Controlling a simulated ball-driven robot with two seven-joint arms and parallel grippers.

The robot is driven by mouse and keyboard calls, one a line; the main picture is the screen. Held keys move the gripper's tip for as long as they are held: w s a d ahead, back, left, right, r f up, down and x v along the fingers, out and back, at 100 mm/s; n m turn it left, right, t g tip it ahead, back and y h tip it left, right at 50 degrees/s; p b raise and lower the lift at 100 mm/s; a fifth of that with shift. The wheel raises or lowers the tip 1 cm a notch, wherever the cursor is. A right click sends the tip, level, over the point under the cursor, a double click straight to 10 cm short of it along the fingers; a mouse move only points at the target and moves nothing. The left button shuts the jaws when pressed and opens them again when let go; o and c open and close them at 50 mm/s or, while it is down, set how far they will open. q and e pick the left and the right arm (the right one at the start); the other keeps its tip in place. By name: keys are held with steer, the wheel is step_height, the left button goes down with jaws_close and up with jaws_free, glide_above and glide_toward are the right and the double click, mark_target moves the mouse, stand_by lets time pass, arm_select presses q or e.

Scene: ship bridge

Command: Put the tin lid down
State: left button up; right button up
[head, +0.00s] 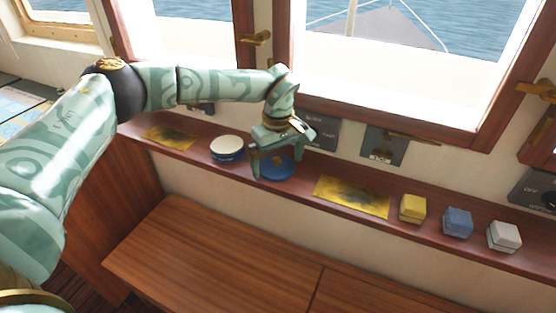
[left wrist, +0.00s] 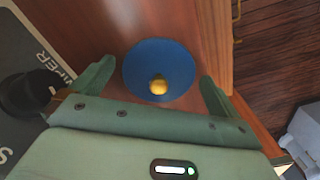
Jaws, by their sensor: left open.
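The tin lid (head: 278,172) is a blue disc lying on the wooden ledge, partly hidden by my gripper in the head view. In the left wrist view the lid (left wrist: 139,72) shows its round yellow knob (left wrist: 158,86). My left gripper (head: 279,158) is open just above the lid. In the left wrist view the fingers (left wrist: 155,84) stand on either side of the lid, with small gaps. A round tin (head: 227,152), white-topped with a blue side, stands on the ledge just left of the lid. My right gripper is not in view.
The ledge (head: 300,180) runs under the windows. A yellow, dark-stained sheet (head: 351,197) lies right of the lid, another (head: 169,138) at the left. Further right stand yellow (head: 412,208), blue (head: 457,222) and white (head: 503,237) boxes. Dark switch panels (head: 384,147) line the wall behind.

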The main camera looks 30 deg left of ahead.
mark_target(278, 160)
arm_select(q)
step_height(278, 160, up, 12)
steer(key=p, duration=0.3)
stand_by(0.3)
